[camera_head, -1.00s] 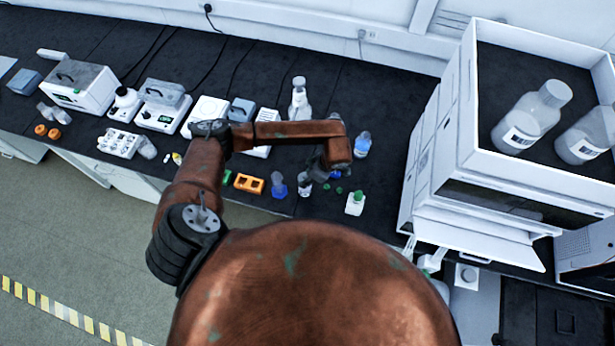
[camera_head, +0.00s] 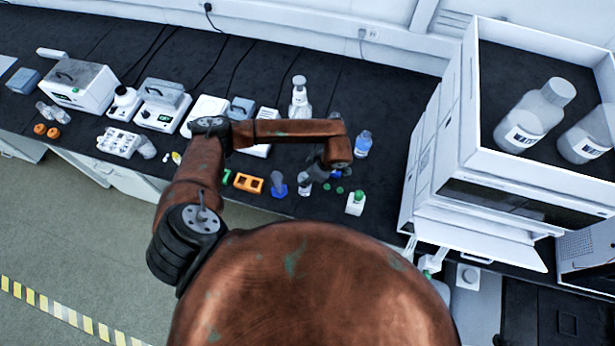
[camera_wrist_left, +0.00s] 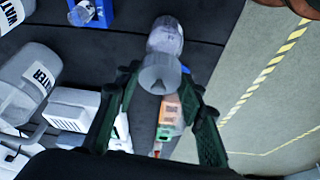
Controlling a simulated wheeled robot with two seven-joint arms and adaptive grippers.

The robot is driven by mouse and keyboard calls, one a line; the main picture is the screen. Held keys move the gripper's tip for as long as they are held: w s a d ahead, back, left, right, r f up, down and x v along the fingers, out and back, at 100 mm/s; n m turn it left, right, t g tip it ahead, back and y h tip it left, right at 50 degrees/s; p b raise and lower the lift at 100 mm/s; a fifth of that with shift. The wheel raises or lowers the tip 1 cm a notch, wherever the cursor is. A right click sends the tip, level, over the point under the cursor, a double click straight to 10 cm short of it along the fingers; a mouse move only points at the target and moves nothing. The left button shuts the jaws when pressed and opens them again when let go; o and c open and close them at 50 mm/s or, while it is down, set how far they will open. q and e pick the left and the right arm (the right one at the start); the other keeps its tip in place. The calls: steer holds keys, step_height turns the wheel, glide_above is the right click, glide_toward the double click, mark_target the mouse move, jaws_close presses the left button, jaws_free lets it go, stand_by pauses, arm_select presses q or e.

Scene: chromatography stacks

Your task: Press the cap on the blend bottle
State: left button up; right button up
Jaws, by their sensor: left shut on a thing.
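My left gripper (camera_wrist_left: 161,76) is shut on a small grey, round piece, apparently the cap (camera_wrist_left: 160,77), held between its fingertips. In the wrist view a clear bottle (camera_wrist_left: 166,35), apparently the blend bottle, stands just beyond the cap. The two overlap there, so I cannot tell whether they touch. In the head view the gripper (camera_head: 314,173) is at the top of that bottle (camera_head: 303,188) and hides its upper part. The cap is hidden in the head view. My right gripper is in neither current view.
A blue holder (camera_head: 278,190) and an orange block (camera_head: 248,183) stand left of the bottle. Small green caps (camera_head: 339,190) and a green-capped white bottle (camera_head: 355,203) are to the right. A large clear bottle (camera_head: 299,100) stands behind my forearm. A white cabinet rises at the right.

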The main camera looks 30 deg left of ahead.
stand_by(0.3)
arm_select(q)
steer(key=o, duration=1)
steer(key=shift+o, duration=0.2)
steer(key=o, duration=0.4)
steer(key=shift+r, duration=0.1)
steer(key=shift+r+p, duration=0.6)
steer(key=shift+r, duration=0.35)
steer(key=shift+r+p, duration=1.25)
steer(key=shift+r, duration=1.2)
